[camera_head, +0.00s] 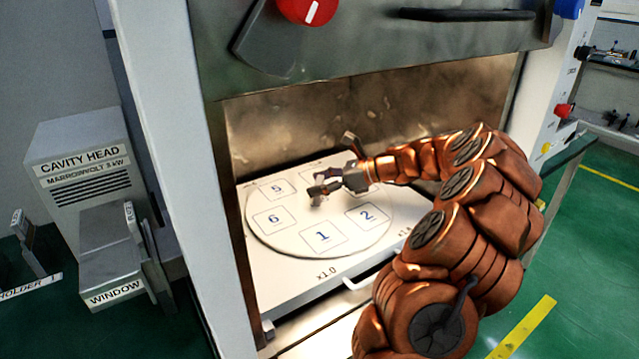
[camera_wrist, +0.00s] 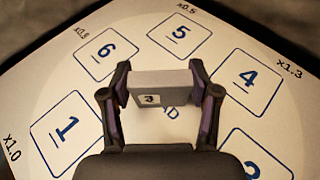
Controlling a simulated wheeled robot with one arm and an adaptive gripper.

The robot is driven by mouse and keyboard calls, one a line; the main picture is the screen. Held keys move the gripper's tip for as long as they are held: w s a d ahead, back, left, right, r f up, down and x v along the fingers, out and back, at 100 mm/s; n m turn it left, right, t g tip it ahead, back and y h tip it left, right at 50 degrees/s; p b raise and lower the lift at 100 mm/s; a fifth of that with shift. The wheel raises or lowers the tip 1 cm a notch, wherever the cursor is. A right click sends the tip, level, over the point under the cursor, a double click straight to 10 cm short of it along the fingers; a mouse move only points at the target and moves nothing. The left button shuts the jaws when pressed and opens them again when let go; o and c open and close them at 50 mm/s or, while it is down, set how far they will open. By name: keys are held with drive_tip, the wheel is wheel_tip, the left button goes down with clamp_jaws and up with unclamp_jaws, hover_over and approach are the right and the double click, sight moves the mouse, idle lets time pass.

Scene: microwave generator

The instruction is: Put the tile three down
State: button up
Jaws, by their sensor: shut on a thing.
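My gripper (camera_head: 325,190) is inside the open chamber, over the middle of a round white plate (camera_head: 300,214) with numbered squares. In the wrist view my gripper (camera_wrist: 162,95) is shut on a grey tile (camera_wrist: 178,82), its fingers on the two short ends. The tile has a small label that reads 3. It seems to be held above the plate's centre; the exact gap cannot be told. Squares 6 (camera_wrist: 104,54), 5 (camera_wrist: 180,33), 4 (camera_wrist: 244,80) and 1 (camera_wrist: 66,131) show around it. Another square (camera_wrist: 250,155) at lower right is cut off, its number unclear.
The chamber's front frame (camera_head: 172,130) stands left of the arm and a raised door (camera_head: 370,60) hangs above. A drawer handle (camera_head: 370,277) is at the front. A cavity head box (camera_head: 82,165) and a window block (camera_head: 115,260) stand outside, left. The plate's squares look bare.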

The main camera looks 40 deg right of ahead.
drive_tip(key=shift+f, duration=0.2)
drive_tip(key=o, duration=1.3)
drive_tip(key=shift+s+d+r, duration=0.2)
drive_tip(key=shift+r, duration=0.2)
drive_tip(key=v, duration=1.1)
drive_tip(key=shift+s+d, duration=0.15)
drive_tip(key=shift+s, duration=0.1)
